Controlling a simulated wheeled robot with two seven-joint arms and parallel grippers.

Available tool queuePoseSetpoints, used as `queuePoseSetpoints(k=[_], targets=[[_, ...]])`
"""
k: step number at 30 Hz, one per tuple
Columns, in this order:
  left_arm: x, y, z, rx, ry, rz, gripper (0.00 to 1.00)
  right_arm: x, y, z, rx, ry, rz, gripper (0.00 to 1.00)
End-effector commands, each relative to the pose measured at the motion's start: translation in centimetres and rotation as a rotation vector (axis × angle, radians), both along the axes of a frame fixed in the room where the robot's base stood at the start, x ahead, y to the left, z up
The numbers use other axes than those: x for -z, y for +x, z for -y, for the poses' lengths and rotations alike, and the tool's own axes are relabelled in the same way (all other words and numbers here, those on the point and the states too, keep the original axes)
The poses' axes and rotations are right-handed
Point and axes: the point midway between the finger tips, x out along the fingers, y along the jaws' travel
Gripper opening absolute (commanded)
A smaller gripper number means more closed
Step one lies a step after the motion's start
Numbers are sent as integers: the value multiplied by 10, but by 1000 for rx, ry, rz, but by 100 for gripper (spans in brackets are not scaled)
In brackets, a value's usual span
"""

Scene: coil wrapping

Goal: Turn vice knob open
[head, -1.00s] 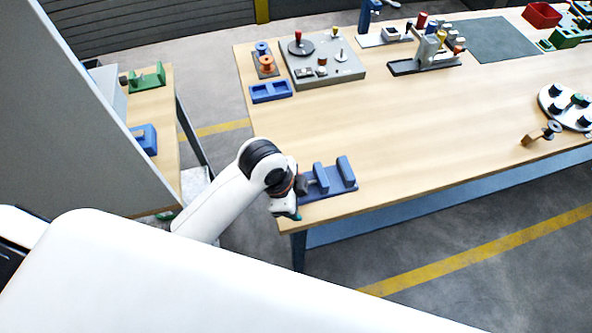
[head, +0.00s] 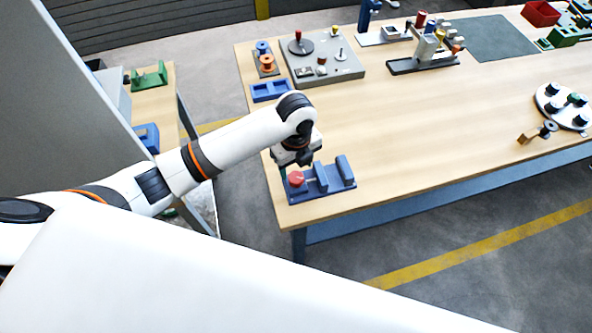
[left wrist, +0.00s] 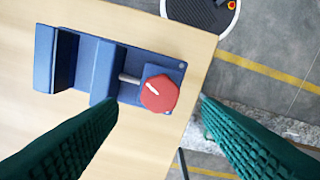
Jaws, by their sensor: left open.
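The blue vice (head: 338,186) sits at the near left corner of the wooden table. Its red knob (head: 296,178) is at its left end in the head view. In the left wrist view the vice (left wrist: 103,80) shows two blue jaws with a gap between them, and the red hexagonal knob (left wrist: 158,94) with a white mark is on a metal rod. My left gripper (head: 288,163) is above the knob end of the vice. In the left wrist view its two green fingers (left wrist: 158,112) are wide apart and empty, with the knob seen between them. My right gripper is not visible.
The table edge (head: 330,209) is close to the vice. A blue tray (head: 270,91) and a grey panel (head: 328,66) stand farther back. A round white fixture (head: 561,108) is at the right. The middle of the table is clear.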

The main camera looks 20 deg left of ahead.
Motion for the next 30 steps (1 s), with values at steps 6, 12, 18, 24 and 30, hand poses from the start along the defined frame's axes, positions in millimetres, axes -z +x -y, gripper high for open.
queuePoseSetpoints(k=[6,12,18,24,30], targets=[[35,-1,0,0,0,-3,59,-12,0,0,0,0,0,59],[50,-1,0,-1,1,-1,59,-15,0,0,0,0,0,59],[52,0,0,0,0,1,59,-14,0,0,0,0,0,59],[51,0,0,0,0,1,40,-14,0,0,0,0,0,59],[51,0,0,-1,0,1,15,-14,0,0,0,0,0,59]])
